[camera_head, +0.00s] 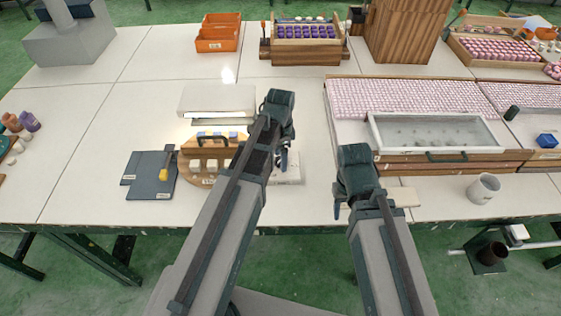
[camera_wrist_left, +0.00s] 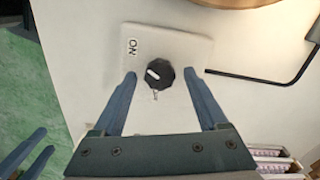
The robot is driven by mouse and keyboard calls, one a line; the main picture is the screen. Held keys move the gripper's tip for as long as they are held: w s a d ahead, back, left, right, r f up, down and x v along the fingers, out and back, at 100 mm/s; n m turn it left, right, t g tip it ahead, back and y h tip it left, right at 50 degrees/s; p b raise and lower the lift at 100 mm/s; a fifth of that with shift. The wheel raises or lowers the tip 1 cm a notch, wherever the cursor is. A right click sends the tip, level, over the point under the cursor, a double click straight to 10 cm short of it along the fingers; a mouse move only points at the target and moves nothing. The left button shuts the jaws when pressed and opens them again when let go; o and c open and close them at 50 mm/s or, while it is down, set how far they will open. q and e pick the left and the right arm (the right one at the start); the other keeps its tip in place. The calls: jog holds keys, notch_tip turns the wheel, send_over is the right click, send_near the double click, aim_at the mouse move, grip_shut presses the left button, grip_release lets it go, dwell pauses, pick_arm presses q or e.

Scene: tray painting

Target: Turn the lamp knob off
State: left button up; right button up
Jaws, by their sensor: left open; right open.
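The lamp knob (camera_wrist_left: 159,74) is a black dial with a white pointer mark on a pale switch plate (camera_wrist_left: 185,45). The plate carries the label "ON" beside the knob. My left gripper (camera_wrist_left: 167,82) is open, with its two blue fingers on either side of the knob; I cannot tell whether they touch it. In the head view my left gripper (camera_head: 283,158) is over the plate (camera_head: 290,172) and hides the knob. The lamp (camera_head: 217,103) is a pale hood with a bright glow under its front edge. My right gripper (camera_head: 338,202) is open near the table's front edge.
A round wooden board (camera_head: 192,165) with pale blocks stands left of my left gripper. Dark grey mats (camera_head: 150,182) lie further left. A wooden case with a glass-topped frame (camera_head: 440,133) is to the right. A white mug (camera_head: 483,189) stands near the front right.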

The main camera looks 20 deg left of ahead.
pick_arm(q)
jog(key=shift+c, duration=0.3)
grip_shut()
jog(key=shift+n, duration=0.3)
jog(key=n, duration=1.1)
jog(key=shift+n, duration=0.4)
jog(key=n, duration=1.1)
jog(key=shift+n, duration=0.4)
